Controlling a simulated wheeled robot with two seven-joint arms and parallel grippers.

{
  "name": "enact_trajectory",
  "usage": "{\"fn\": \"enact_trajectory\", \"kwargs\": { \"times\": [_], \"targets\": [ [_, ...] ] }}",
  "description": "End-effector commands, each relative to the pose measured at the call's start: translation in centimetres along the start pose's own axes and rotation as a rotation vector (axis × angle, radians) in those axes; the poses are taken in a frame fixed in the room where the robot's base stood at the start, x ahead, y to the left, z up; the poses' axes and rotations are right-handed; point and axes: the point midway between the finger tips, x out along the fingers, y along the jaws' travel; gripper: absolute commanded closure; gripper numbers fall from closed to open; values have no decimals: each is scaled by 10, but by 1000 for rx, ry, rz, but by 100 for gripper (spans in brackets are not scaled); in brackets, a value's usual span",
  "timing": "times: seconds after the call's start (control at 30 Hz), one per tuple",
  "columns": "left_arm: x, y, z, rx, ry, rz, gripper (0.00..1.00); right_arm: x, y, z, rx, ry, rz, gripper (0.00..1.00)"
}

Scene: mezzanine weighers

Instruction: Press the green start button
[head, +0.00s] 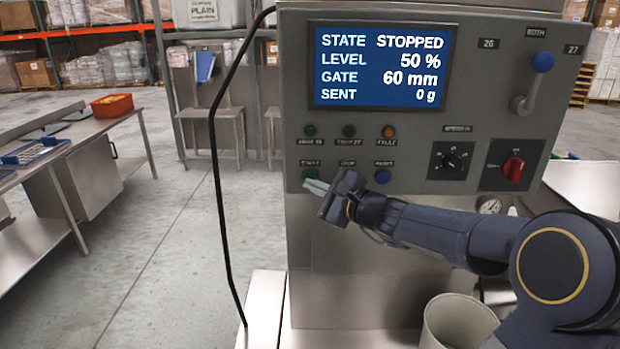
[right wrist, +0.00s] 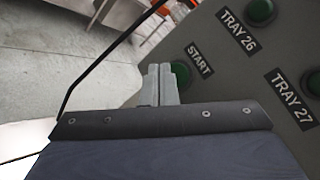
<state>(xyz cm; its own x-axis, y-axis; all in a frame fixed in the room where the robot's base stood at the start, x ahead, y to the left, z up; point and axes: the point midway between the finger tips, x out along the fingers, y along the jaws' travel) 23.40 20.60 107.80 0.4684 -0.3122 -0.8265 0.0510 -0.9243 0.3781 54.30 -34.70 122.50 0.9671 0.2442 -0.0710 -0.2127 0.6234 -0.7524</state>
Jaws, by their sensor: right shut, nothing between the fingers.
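The green start button (head: 309,173) is at the lower left of the grey control panel, under its START label. My right gripper (head: 316,186) reaches in from the right, shut and empty, with its fingertips just below the button in the head view. In the right wrist view the start button (right wrist: 181,75) shows just right of the shut fingers (right wrist: 157,72), which partly cover it. I cannot tell whether the fingertips touch it. The display (head: 381,66) reads STOPPED, level 50 %, gate 60 mm, sent 0 g. My left gripper is out of view.
A blue button (head: 383,176) is right of the gripper. Green lamps (head: 348,131) and an orange one (head: 389,132) sit above. A black knob (head: 452,160), a red switch (head: 513,169) and a blue-tipped lever (head: 535,80) are farther right. A black cable (head: 218,190) hangs left.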

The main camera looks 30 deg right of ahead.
Motion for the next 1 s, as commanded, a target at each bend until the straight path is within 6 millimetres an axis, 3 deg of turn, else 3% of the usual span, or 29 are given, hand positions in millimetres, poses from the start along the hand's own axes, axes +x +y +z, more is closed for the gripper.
{"fn": "enact_trajectory", "kwargs": {
  "times": [1.0],
  "targets": [
    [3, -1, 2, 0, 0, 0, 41, 6, -4, -4, 0, -1, 0, 100]
  ]
}}
